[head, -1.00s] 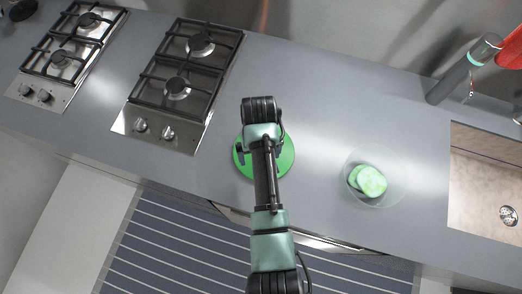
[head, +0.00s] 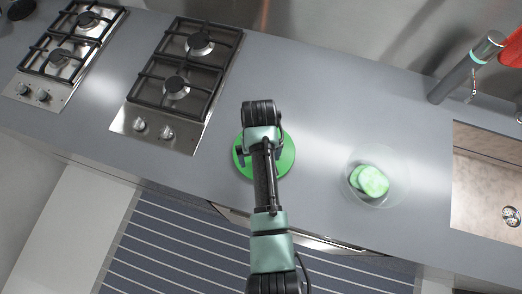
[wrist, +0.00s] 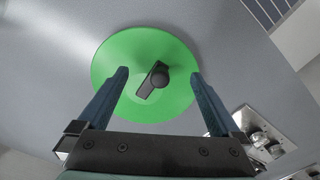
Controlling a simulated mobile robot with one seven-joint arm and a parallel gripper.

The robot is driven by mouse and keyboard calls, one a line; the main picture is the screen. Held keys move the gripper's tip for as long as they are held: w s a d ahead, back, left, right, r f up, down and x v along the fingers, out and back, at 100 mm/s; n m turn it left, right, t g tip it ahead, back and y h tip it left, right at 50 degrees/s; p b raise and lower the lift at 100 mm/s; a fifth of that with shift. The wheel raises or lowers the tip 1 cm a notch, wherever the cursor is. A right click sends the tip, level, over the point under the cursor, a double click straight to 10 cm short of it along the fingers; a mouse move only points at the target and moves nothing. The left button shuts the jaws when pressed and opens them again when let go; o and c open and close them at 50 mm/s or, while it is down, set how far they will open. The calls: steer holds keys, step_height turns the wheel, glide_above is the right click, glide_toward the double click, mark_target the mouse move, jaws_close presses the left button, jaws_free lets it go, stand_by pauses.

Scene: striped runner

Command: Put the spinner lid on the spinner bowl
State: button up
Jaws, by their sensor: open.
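The spinner lid (head: 283,163) is a green disc lying on the grey counter under my arm in the head view. In the head view my arm hides the gripper's fingertips. The spinner bowl (head: 393,168) is clear and stands on the counter to the right of the lid, with green slices (head: 371,180) in it.
Two gas hobs, a near one (head: 185,82) and a far one (head: 68,52), lie to the left. A sink (head: 487,185) with a tap (head: 466,68) is at the right. The counter (head: 325,130) between lid and bowl is clear.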

steer(key=shift+f+b, duration=0.55)
steer(key=shift+f, duration=0.4)
steer(key=shift+r+p, duration=0.25)
steer(key=shift+p, duration=0.15)
stand_by(0.4)
jaws_close()
stand_by(0.5)
steer(key=shift+r, duration=0.1)
steer(key=shift+r+p, duration=2.45)
steer(key=shift+p, duration=0.1)
steer(key=shift+f, duration=0.1)
